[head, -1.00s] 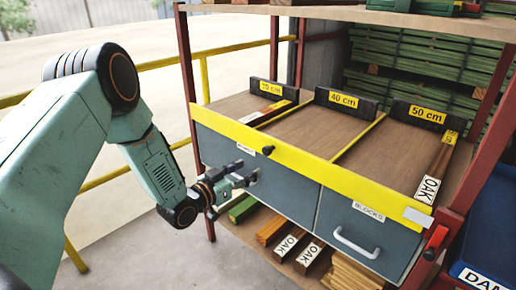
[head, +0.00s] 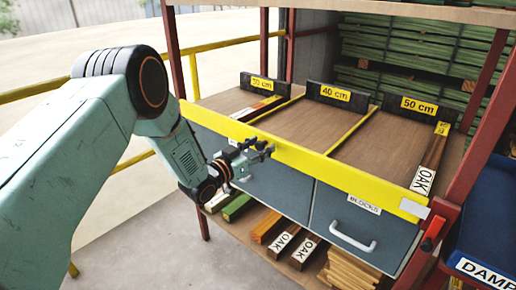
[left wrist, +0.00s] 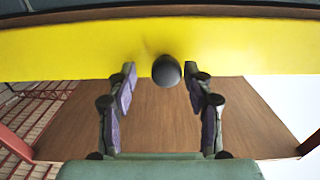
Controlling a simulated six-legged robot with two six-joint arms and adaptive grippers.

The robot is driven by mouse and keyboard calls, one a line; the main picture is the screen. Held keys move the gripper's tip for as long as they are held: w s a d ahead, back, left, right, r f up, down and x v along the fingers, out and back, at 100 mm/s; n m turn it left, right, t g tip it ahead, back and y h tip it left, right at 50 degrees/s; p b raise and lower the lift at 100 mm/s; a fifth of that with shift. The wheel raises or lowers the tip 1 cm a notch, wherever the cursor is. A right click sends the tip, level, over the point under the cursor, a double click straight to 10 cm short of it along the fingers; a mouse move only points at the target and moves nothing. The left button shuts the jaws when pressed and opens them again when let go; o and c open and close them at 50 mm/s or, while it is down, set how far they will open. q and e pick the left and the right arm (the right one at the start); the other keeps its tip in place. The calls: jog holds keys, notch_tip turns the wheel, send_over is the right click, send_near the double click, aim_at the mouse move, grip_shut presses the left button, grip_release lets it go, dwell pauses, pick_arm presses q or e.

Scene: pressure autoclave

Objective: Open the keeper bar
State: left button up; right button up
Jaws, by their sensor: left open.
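The keeper bar is a long yellow bar (head: 330,172) across the front edge of the wooden shelf top, above the grey drawers. In the left wrist view the yellow bar (left wrist: 70,48) spans the upper part, with a round black knob (left wrist: 167,70) on it. My left gripper (head: 264,152) is at the bar's left part, by the knob, which the fingers largely hide in the head view. In the wrist view the open fingers (left wrist: 164,88) stand on either side of the knob, with gaps visible. My right gripper is not in view.
A red handle (head: 433,232) is at the bar's right end by the red post. A drawer with a white handle (head: 353,240) is below. Oak blocks (head: 305,252) lie on the lower shelf. A blue bin (head: 490,235) stands at the right.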

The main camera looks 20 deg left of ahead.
pick_arm(q)
jog(key=shift+a, duration=0.3)
jog(key=shift+a+f, duration=0.15)
jog(key=shift+a, duration=0.1)
jog(key=shift+c, duration=0.4)
jog(key=shift+w+f, duration=0.1)
jog(key=shift+w, duration=0.05)
jog(key=shift+c, duration=0.6)
jog(key=shift+d, duration=0.35)
jog(key=c, duration=0.5)
jog(key=shift+a, duration=0.2)
jog(key=shift+c, duration=1.4)
jog(key=shift+d, duration=0.1)
grip_shut()
